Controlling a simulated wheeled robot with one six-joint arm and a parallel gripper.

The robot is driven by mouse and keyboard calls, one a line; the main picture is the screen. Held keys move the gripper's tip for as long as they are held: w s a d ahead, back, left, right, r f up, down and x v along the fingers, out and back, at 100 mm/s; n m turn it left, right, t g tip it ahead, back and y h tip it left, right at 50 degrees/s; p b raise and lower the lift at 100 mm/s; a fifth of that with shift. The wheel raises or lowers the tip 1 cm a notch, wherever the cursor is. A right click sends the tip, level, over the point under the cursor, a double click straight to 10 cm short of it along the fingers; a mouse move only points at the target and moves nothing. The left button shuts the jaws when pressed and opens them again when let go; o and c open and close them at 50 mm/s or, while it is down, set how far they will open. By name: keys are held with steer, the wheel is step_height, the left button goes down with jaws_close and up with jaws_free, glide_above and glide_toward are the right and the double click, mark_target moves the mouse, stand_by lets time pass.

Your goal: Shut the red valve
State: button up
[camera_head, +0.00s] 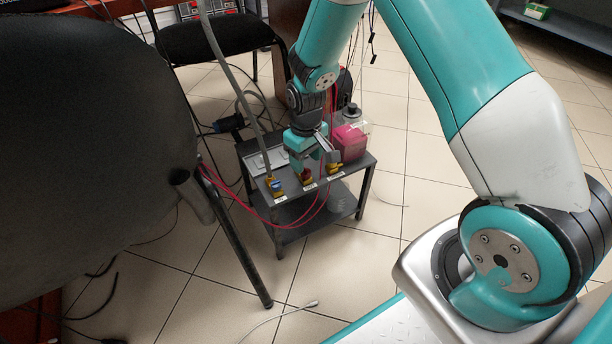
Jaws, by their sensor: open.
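The red valve (306,177) sits on the front part of a small dark cart's top, in the middle of a row of valves. My gripper (307,168) points down right over the red valve with open jaws. Whether the fingers touch the valve handle cannot be told at this size. The gripper partly hides the valve's top and back.
A black chair (95,160) fills the left. Tiled floor right of the cart is clear.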

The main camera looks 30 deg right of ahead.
mark_target(306, 171)
steer(key=shift+f+b, duration=0.6)
steer(key=shift+f, duration=1.35)
steer(key=c, duration=0.9)
steer(key=shift+r+p, duration=0.15)
steer(key=shift+p, duration=0.25)
steer(key=shift+r+m+p, duration=0.1)
steer(key=shift+m+p, duration=1.8)
steer(key=shift+p, duration=0.05)
steer(key=m+p, duration=0.3)
steer(key=m, duration=0.1)
steer(key=shift+m+p, duration=0.4)
steer(key=shift+f+m, duration=0.2)
steer(key=shift+m, duration=0.1)
